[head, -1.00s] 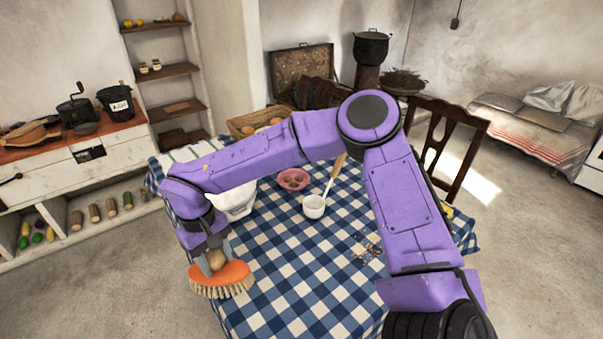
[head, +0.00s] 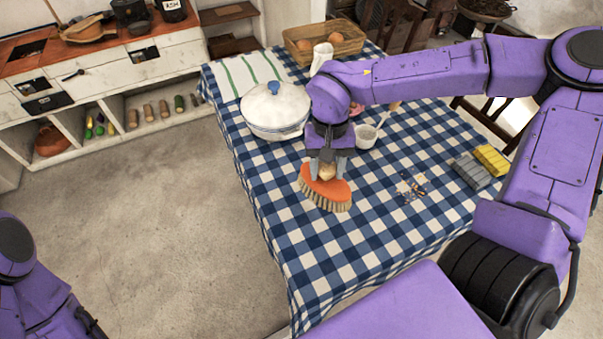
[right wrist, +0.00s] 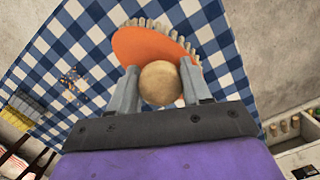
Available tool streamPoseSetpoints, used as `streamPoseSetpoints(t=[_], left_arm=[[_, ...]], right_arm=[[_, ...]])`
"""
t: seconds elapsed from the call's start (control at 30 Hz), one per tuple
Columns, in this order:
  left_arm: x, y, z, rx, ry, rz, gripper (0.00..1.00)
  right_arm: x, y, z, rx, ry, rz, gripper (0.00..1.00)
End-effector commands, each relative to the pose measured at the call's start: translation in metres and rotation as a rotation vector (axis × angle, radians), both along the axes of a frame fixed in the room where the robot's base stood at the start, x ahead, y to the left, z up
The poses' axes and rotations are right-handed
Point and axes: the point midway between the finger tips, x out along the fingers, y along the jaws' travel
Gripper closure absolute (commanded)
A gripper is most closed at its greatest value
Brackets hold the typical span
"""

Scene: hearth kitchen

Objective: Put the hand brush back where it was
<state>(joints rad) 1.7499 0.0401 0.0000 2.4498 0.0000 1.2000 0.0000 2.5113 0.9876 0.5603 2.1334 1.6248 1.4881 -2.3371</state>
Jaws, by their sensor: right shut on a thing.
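The hand brush has an orange oval head (head: 335,190), pale bristles and a round wooden knob (head: 327,171). My right gripper (head: 327,165) is shut on the knob, with the bristles facing down over the blue checked tablecloth (head: 300,240). In the right wrist view the knob (right wrist: 160,83) sits between the two fingers (right wrist: 158,92), and the orange head (right wrist: 150,45) lies beyond it. I cannot tell whether the bristles touch the cloth. My left arm shows at the lower left of the head view, but its gripper is not in view.
A white lidded pot (head: 275,108) stands left of my right gripper, and a small white pan (head: 366,135) is just behind it. Crumbs (head: 410,187) lie to the right, near grey and yellow sponge-like blocks (head: 492,160). A basket (head: 325,40) stands at the back. The table's front left is clear.

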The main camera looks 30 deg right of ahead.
Motion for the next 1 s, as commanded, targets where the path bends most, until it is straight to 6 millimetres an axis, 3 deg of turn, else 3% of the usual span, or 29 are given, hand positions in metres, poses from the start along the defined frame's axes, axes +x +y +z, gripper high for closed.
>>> streamPoseSetpoints(t=[0.2, 0.4, 0.63, 0.8, 1.0], left_arm=[[0.000, 0.000, 0.011, 0.000, 0.000, 0.000, 0.57], [0.000, 0.000, 0.016, 0.000, 0.000, 0.000, 0.57], [0.000, 0.000, 0.021, 0.000, 0.000, 0.000, 0.57], [0.000, 0.000, 0.024, 0.000, 0.000, 0.000, 0.57], [0.000, 0.000, 0.023, 0.000, 0.000, 0.000, 0.57]], right_arm=[[0.049, 0.005, -0.022, -0.004, 0.004, 0.001, 0.80], [0.078, 0.008, -0.059, -0.001, 0.003, 0.002, 0.80], [0.096, 0.010, -0.081, -0.001, 0.002, 0.002, 0.80], [0.096, 0.010, -0.107, 0.001, 0.000, 0.004, 0.80], [0.096, 0.010, -0.110, 0.001, -0.002, 0.003, 0.80]])
